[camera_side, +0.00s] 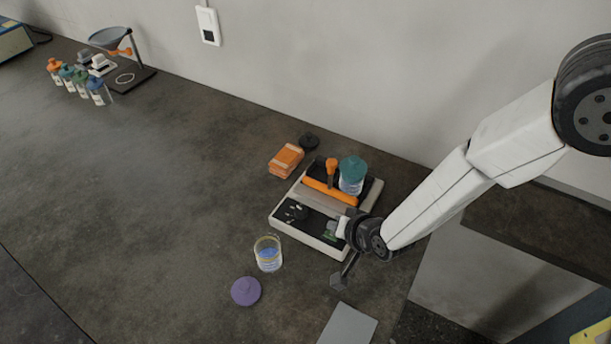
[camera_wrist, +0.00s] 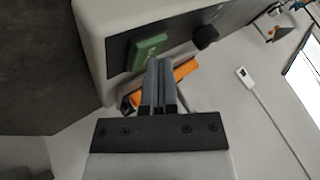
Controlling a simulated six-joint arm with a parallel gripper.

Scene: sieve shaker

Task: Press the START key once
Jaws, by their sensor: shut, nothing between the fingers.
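The shaker (camera_side: 279,222) is a pale box with a dark front panel, standing on the bench in the side view. The green key (camera_wrist: 147,51), with pale lettering too blurred to read, sits on its panel (camera_wrist: 116,52) in the wrist view, beside a black knob (camera_wrist: 204,37). My gripper (camera_wrist: 160,62) is shut and empty. Its fingertips appear close to the key's lower right edge in the wrist view, and the key's face is mostly uncovered. I cannot tell whether they touch. In the side view my wrist hides part of the panel's right end.
An orange clamp bar (camera_side: 330,191) and a teal-lidded jar (camera_side: 352,175) are on the shaker. A glass jar (camera_side: 268,254) and purple lid (camera_side: 246,291) lie in front. An orange stack (camera_side: 286,160) is behind left.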

